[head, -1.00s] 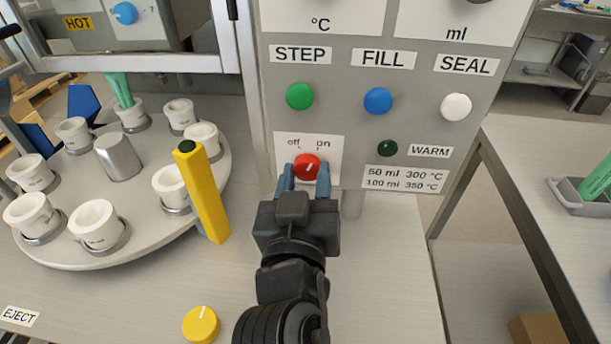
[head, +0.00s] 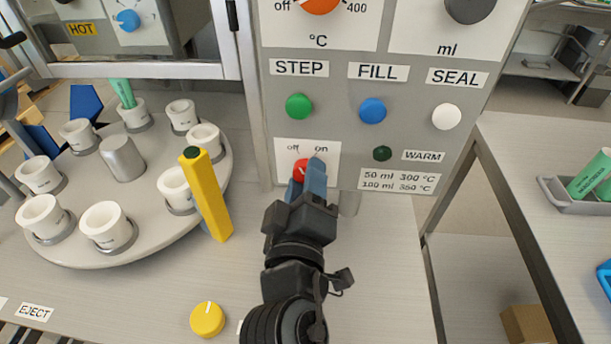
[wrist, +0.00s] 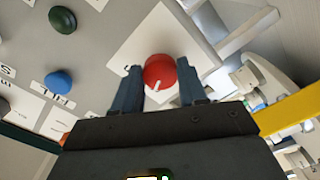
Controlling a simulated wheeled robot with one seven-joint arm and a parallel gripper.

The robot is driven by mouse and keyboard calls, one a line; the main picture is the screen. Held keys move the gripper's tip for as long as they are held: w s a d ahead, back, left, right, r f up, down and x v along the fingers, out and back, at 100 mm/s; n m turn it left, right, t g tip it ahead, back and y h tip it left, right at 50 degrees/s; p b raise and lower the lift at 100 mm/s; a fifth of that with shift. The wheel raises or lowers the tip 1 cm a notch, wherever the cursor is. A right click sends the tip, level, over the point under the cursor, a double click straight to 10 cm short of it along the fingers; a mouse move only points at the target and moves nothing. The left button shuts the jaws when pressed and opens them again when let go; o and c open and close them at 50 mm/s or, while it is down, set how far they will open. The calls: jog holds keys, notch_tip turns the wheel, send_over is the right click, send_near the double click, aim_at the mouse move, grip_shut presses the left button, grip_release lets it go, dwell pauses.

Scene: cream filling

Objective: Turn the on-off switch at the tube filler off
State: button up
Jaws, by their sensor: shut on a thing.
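The on-off switch is a red round knob (head: 298,168) on a white plate (head: 290,149) marked "off" at left and "on" at right, low on the tube filler's front panel (head: 335,107). My gripper (head: 305,183) is shut on this knob, one finger on each side. In the head view the fingers hide part of the knob and its white mark, so its exact setting is hard to tell. In the wrist view the knob (wrist: 160,70) sits between the two fingers (wrist: 160,82), and its white mark points toward the gripper's body.
Green (head: 299,106), blue (head: 372,110) and white (head: 447,116) buttons sit above on the panel. A dark green lamp (head: 382,153) is to the right. A yellow post (head: 207,195) stands left of my gripper, beside the turntable (head: 70,245) with white cups.

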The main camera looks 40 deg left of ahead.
jog(key=shift+n, duration=0.6)
jog(key=o, duration=1.1)
jog(key=shift+c, duration=0.2)
jog(key=b+v, duration=0.1)
jog(key=v, duration=0.7)
jog(key=shift+w+f, duration=0.1)
